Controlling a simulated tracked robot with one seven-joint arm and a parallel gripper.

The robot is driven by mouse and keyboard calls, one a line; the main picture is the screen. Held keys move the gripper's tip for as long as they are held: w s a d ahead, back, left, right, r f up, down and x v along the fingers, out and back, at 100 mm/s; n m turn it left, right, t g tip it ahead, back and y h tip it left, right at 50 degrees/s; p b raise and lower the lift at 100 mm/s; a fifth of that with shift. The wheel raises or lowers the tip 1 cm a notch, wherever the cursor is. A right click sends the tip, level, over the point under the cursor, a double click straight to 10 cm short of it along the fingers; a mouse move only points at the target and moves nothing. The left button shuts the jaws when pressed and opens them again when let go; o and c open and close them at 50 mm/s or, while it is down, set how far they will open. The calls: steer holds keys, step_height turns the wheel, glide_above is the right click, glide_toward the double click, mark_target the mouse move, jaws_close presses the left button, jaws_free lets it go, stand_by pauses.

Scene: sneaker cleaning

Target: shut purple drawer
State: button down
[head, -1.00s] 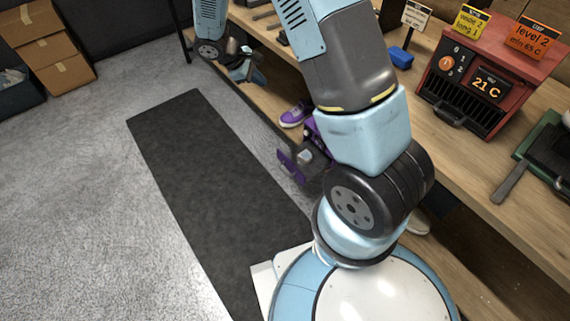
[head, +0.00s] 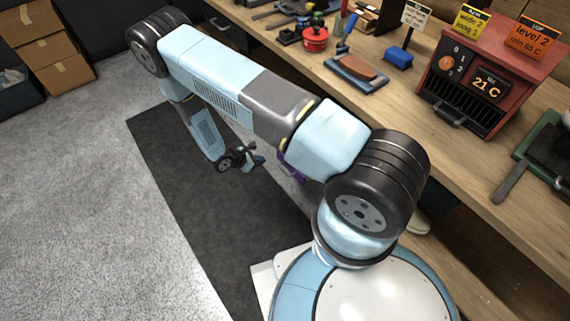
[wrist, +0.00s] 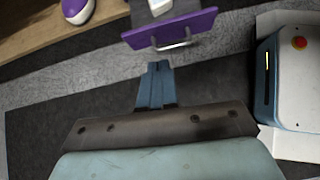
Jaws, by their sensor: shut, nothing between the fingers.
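The purple drawer (wrist: 170,29) shows in the wrist view at top centre, its front panel with a metal handle (wrist: 174,44) facing my gripper. The drawer stands open, out over the floor, with a white item (wrist: 160,6) behind the panel. In the head view only a purple sliver of it (head: 291,166) shows; my arm hides the rest. My gripper (wrist: 158,66) is shut and empty, a short gap in front of the panel and pointing at it. In the head view my gripper (head: 260,160) is low over the dark mat, left of the drawer.
A purple and white shoe (wrist: 77,9) is on the wooden shelf (wrist: 40,32). The workbench (head: 465,150) runs along the right with a red heater box (head: 490,75) and a red pot (head: 315,39). The dark floor mat (head: 160,125) is clear at left.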

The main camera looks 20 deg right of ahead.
step_height(320, 180, down, 3)
steer(key=s, duration=0.2)
steer(key=n, duration=0.1)
glide_toward(289, 164)
step_height(289, 164, down, 3)
steer(key=d, duration=0.3)
steer(key=shift+w+d+f, duration=0.2)
steer(key=shift+w+d, duration=0.35)
steer(key=shift+d, duration=0.1)
steer(key=shift+w, duration=0.1)
